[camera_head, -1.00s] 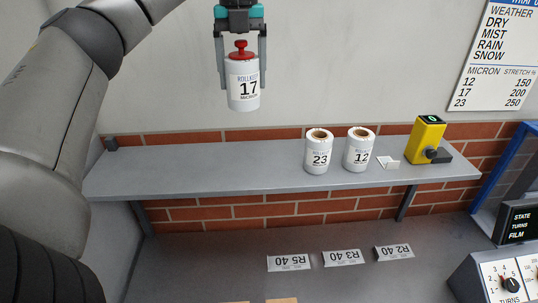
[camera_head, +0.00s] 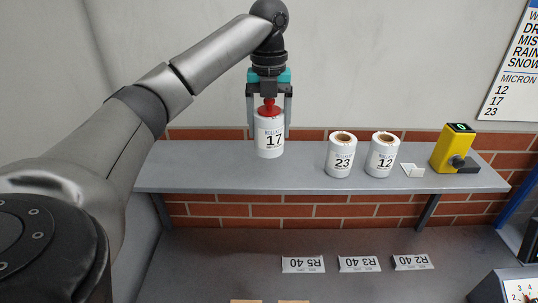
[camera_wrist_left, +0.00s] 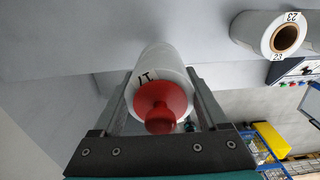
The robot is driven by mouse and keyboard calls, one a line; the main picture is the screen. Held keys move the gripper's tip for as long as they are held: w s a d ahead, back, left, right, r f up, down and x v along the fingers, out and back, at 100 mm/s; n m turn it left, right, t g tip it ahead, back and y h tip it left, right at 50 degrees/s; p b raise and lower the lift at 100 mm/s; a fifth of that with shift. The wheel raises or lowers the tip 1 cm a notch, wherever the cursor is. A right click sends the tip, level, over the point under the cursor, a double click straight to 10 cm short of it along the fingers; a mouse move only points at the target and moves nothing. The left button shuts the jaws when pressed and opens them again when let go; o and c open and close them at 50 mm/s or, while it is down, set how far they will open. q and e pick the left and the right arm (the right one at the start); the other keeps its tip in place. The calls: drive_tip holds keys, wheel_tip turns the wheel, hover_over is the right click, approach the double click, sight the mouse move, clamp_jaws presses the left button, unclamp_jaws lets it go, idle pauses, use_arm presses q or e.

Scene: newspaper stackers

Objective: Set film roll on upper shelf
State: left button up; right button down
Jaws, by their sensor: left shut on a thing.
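The white film roll marked 17 (camera_head: 269,143) has a red knob on top and is upright at the left part of the upper shelf (camera_head: 208,178). My left gripper (camera_head: 269,120) is shut on this roll from above, with one finger on each side. In the head view the roll's base appears at or just above the shelf surface; I cannot tell if it touches. The left wrist view shows the roll (camera_wrist_left: 158,75) and its red knob between the fingers. My right gripper is not in view.
Rolls marked 23 (camera_head: 341,158) and 12 (camera_head: 381,158) stand on the shelf to the right. A small white card (camera_head: 413,170) and a yellow device (camera_head: 453,149) are farther right. Label cards (camera_head: 303,264) lie on the counter below. The shelf's left end is clear.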

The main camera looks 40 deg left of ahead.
sight(269, 105)
use_arm(q)
drive_tip(key=shift+f, duration=3.9)
drive_tip(key=shift+f, duration=0.15)
drive_tip(key=o, duration=1.5)
drive_tip(key=shift+o, duration=0.2)
wheel_tip(269, 105, up, 12)
drive_tip(key=shift+r, duration=0.15)
